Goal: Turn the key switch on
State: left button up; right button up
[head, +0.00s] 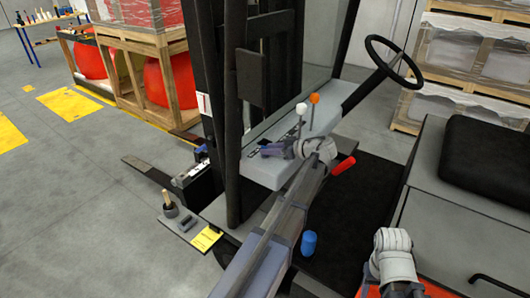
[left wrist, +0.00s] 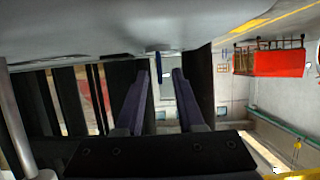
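The grey forklift console (head: 262,172) stands in the middle of the head view, with a white-knobbed lever (head: 301,110) and an orange-knobbed lever (head: 314,99). My left gripper (head: 272,150) is over the console's top, left of the levers' bases. My right gripper is not visible.
A black steering wheel (head: 394,61) is right of the levers, and a black seat (head: 490,160) is at the right. A red cylinder (head: 343,166) and a blue cylinder (head: 308,243) are near my left arm. The black mast (head: 232,110) rises left of the console.

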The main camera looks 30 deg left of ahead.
pick_arm(q)
jog(key=shift+x, duration=1.25)
jog(key=shift+c, duration=0.2)
grip_shut()
